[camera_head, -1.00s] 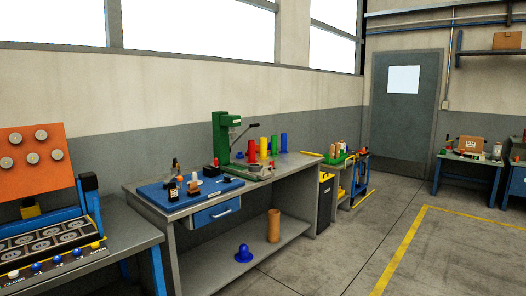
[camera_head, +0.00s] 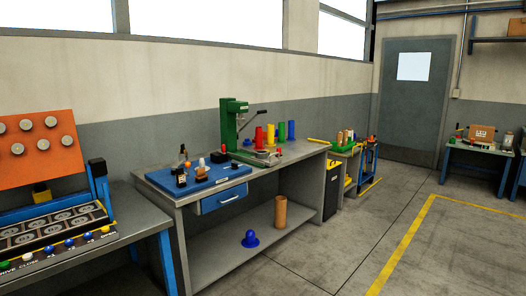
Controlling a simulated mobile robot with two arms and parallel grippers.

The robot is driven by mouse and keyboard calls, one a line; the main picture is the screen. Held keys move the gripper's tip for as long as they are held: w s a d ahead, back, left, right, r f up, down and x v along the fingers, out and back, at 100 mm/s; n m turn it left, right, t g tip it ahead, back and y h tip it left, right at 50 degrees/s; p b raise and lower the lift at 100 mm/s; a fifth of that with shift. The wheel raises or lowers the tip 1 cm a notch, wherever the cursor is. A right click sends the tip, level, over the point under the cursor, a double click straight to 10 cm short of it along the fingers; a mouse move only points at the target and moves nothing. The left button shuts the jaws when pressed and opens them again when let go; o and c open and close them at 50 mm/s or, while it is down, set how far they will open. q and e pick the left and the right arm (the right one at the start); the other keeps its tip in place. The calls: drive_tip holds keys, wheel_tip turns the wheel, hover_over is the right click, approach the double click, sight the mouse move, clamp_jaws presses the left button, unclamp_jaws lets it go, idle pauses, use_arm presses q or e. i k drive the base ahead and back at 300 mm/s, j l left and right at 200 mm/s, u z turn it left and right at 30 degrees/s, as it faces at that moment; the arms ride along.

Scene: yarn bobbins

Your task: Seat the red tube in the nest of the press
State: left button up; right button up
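The green press (camera_head: 229,124) stands on the grey workbench near the wall, with its dark lever reaching right. Its base (camera_head: 257,157) has a metal fixture on it; the nest is too small to make out. A red tube (camera_head: 259,136) stands upright on the bench just right of the press. Another upright red tube or cone (camera_head: 270,133) stands beside it, near a yellow one (camera_head: 281,131) and a blue one (camera_head: 291,130). I cannot tell for sure which red piece is the task's tube. Neither of my grippers is in view.
A blue board (camera_head: 196,178) with small items lies on the bench's left part. The lower shelf (camera_head: 225,262) holds a blue domed piece (camera_head: 250,239) and a brown cylinder (camera_head: 280,212). Another bench with an orange panel (camera_head: 38,140) stands at left. The floor (camera_head: 330,255) at right is open.

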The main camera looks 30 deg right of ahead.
sight(261, 156)
drive_tip(key=i+l+z, duration=0.65)
drive_tip(key=l+z, duration=0.15)
drive_tip(key=l, duration=0.15)
drive_tip(key=i+l+z, duration=0.55)
drive_tip(key=i+z, duration=0.3)
drive_tip(key=k, duration=0.1)
